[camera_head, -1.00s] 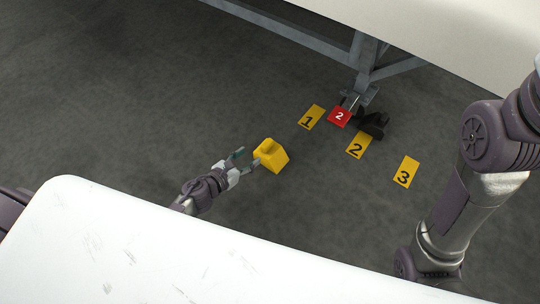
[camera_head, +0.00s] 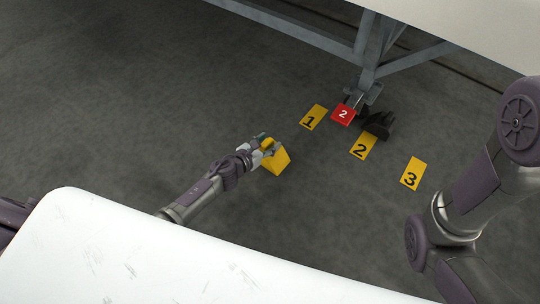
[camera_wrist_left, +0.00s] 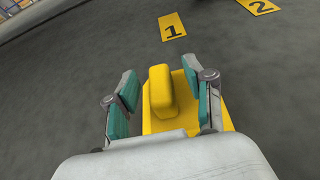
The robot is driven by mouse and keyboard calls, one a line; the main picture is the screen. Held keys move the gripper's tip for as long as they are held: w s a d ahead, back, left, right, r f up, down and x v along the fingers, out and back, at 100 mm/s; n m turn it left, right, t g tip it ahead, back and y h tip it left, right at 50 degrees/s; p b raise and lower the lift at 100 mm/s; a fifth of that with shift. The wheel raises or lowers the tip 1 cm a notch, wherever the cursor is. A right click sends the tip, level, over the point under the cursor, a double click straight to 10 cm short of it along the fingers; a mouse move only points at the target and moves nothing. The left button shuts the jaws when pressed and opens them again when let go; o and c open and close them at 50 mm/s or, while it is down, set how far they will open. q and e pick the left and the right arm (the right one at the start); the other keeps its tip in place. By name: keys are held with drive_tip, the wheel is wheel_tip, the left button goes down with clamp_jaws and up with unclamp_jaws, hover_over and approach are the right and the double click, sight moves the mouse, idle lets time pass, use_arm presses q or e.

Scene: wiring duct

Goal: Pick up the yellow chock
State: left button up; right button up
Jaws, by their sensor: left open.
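The yellow chock (camera_head: 277,161) stands on the grey floor in the head view, left of the numbered floor plates. My left gripper (camera_head: 264,145) is over the chock and covers part of its top. In the left wrist view the chock's raised block (camera_wrist_left: 161,92) stands between the two teal-padded fingers of my open left gripper (camera_wrist_left: 165,100). A gap shows between the left finger and the block; the right finger is closer to it, and I cannot tell whether it touches. My right arm (camera_head: 462,200) shows at the right, but its gripper is outside the view.
Yellow plates marked 1 (camera_head: 314,117), 2 (camera_head: 363,146) and 3 (camera_head: 413,174) lie on the floor. A red tag marked 2 (camera_head: 343,114) and a black object (camera_head: 378,124) are by the grey metal frame (camera_head: 370,60). A white surface (camera_head: 130,250) fills the front.

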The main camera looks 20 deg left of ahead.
use_arm(q)
clamp_jaws()
drive_tip(key=shift+r, duration=0.2)
idle(0.4)
